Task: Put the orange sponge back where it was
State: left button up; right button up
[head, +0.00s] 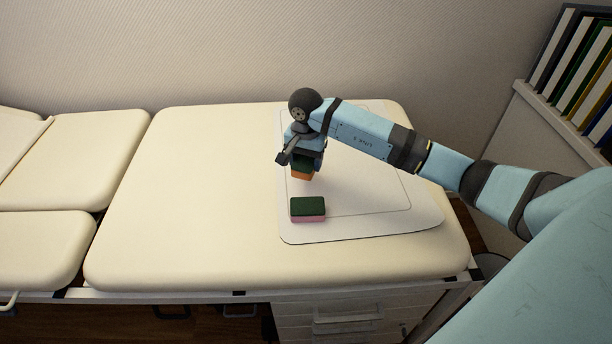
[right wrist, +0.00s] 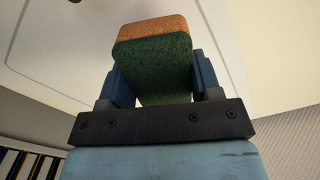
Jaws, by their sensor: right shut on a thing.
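The orange sponge (head: 301,174) has a dark green scouring side and hangs under my right gripper (head: 302,158). In the right wrist view the orange sponge (right wrist: 152,29) sits between both blue fingers of my right gripper (right wrist: 152,85), which is shut on it. In the head view it appears a little above the white board (head: 355,225); whether it touches cannot be told. A pink sponge with a dark green top (head: 308,208) lies on the board, nearer the front, apart from the held sponge. My left gripper is not in view.
The board lies on a cream padded couch (head: 200,190); the couch is clear left of the board. A wall (head: 200,50) stands behind. A shelf of binders (head: 575,65) is at the right. White drawers (head: 345,318) are below the front edge.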

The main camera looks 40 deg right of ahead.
aim_at(306, 183)
notch_tip(306, 183, down, 5)
jog(key=shift+r+b, duration=0.1)
jog(key=shift+b, duration=0.25)
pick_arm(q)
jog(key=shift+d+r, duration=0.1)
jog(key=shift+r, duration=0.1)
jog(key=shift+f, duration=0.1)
pick_arm(e)
jog(key=shift+f, duration=0.2)
jog(key=shift+f, duration=0.15)
jog(key=o, duration=0.9)
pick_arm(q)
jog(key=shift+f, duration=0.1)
